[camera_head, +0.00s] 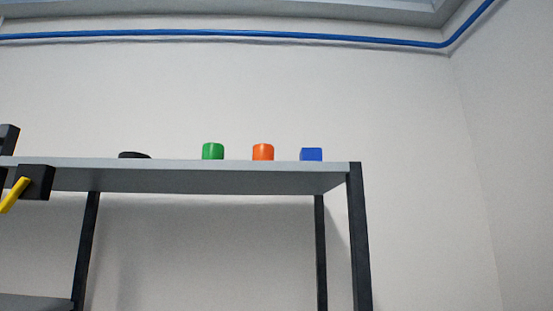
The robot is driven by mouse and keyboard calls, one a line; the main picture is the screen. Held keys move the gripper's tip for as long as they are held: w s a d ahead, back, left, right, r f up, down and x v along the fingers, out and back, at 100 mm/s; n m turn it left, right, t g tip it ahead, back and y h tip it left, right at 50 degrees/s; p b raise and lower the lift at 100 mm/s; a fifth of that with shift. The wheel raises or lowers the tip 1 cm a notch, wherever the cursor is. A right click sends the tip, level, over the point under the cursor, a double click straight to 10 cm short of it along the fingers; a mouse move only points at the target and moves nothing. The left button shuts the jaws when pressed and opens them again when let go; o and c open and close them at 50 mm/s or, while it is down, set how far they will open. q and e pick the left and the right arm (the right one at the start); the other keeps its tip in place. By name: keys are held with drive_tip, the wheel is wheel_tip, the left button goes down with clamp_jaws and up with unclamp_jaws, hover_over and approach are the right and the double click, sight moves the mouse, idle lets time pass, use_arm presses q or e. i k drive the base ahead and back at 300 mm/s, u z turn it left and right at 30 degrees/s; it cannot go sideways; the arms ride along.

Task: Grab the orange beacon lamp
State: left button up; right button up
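The orange beacon lamp (263,152) is a short orange cylinder standing upright on the top board of a grey shelf (200,178). It stands between a green cylinder (213,151) on its left and a blue block (311,155) on its right, with gaps on both sides. The shelf's front edge hides the lamp's lowest part. Neither of my grippers can be made out in this view, and nothing touches the lamp.
A low black object (134,155) lies on the board further left. A dark block (36,182) with a yellow bar (14,195) overlaps the board's left front. Dark posts (358,240) carry the shelf. A blue pipe (230,33) runs along the wall above.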

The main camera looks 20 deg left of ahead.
sight(262, 151)
drive_tip(key=z, duration=2.8)
drive_tip(key=k, duration=1.45)
drive_tip(key=u, duration=1.1)
